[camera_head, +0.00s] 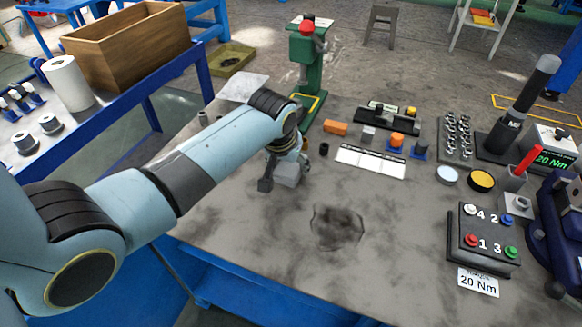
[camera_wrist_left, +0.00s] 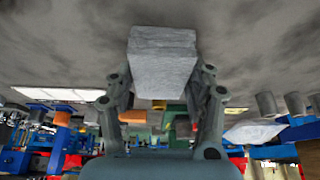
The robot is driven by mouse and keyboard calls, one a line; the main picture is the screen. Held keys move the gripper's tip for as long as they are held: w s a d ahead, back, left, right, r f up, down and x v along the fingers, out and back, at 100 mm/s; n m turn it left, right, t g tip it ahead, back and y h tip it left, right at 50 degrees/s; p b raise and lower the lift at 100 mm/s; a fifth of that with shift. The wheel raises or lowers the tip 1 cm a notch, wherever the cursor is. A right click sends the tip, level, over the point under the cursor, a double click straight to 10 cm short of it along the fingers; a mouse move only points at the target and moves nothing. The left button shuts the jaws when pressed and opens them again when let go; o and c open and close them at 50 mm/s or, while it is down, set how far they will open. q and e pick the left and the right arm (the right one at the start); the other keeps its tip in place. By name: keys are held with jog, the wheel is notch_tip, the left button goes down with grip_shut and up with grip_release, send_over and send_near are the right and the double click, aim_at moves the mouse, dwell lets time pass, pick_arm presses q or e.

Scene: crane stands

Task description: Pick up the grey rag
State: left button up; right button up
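The grey rag (camera_head: 287,177) looks like a thick folded block. It sits between the fingers of my left gripper (camera_head: 283,172), low over the workbench. In the left wrist view, the rag (camera_wrist_left: 162,62) fills the space between the two fingers of the left gripper (camera_wrist_left: 164,84), one on each side and seeming to press on it. Whether its underside touches the bench is hard to tell. My right gripper is not in view.
A dark stain-like patch (camera_head: 337,226) marks the bench in front of the gripper. A green press (camera_head: 308,62) stands behind, with a pale sheet (camera_head: 243,87) beside it.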

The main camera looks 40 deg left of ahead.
pick_arm(q)
jog(key=c, duration=0.6)
jog(key=shift+r, duration=0.15)
jog(key=shift+r, duration=0.2)
notch_tip(320, 180, up, 4)
jog(key=shift+w+p, duration=0.15)
jog(key=shift+p, duration=0.3)
jog(key=w+d+r, duration=0.1)
jog(key=w+r, duration=0.1)
jog(key=w, duration=0.1)
jog(key=w+d+r+b, duration=0.1)
jog(key=w+d+r, duration=0.1)
jog(key=w, duration=0.2)
jog(key=w+d+r, duration=0.1)
jog(key=w+r, duration=0.1)
jog(key=w, duration=0.1)
jog(key=shift+w+d+r+b, duration=0.2)
jog(key=shift+w+d+b, duration=0.05)
jog(key=shift+d+b, duration=0.1)
